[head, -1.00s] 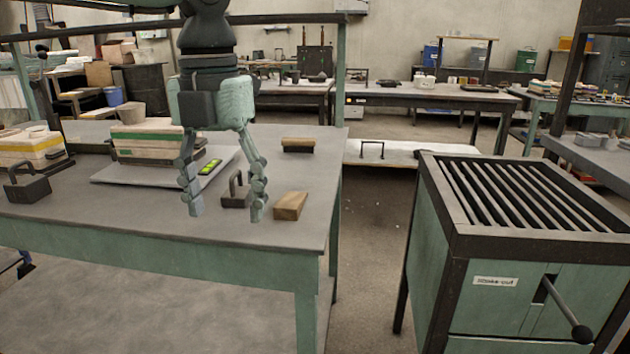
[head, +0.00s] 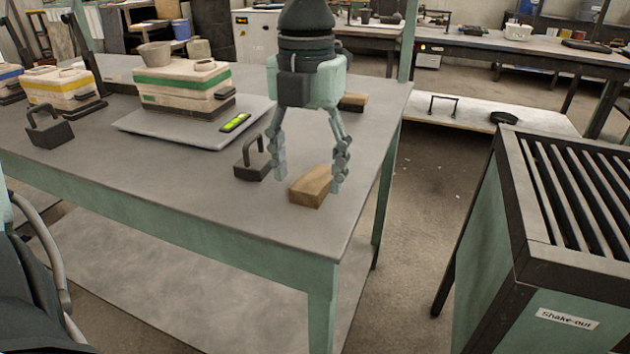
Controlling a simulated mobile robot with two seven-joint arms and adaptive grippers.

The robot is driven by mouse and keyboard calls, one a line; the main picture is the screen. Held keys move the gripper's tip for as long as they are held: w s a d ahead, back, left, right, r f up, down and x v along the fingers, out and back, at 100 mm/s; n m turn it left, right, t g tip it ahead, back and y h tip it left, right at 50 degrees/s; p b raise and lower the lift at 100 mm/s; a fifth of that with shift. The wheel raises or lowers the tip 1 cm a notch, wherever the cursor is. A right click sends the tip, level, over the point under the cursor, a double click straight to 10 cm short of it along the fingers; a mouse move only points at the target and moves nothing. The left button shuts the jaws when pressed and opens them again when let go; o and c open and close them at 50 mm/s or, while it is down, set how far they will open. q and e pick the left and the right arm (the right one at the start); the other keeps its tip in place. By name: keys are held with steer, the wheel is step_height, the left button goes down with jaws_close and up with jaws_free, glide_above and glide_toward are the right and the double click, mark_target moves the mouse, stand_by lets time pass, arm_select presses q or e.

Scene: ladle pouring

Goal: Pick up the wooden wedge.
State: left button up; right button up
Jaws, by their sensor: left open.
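The wooden wedge (head: 309,187) is a small light-brown block. It lies on the grey table top near the front right corner. My left gripper (head: 307,180) points down over it, open, with one finger to the left of the wedge and the other in front of its right end. I cannot tell whether the fingers touch the wedge. My right gripper is not in view.
A dark handled weight (head: 251,168) stands just left of the wedge. A wood-and-black brush (head: 353,102) lies behind the gripper. A grey board (head: 160,138) holds a green-striped moulding box (head: 182,85) and a green level (head: 235,123). A slatted shake-out bench (head: 490,240) stands right across a floor gap.

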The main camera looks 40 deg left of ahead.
arm_select(q)
steer(key=shift+f, duration=0.95)
steer(key=shift+w, duration=0.1)
steer(key=c, duration=1.2)
steer(key=shift+c, duration=0.3)
steer(key=shift+r, duration=0.2)
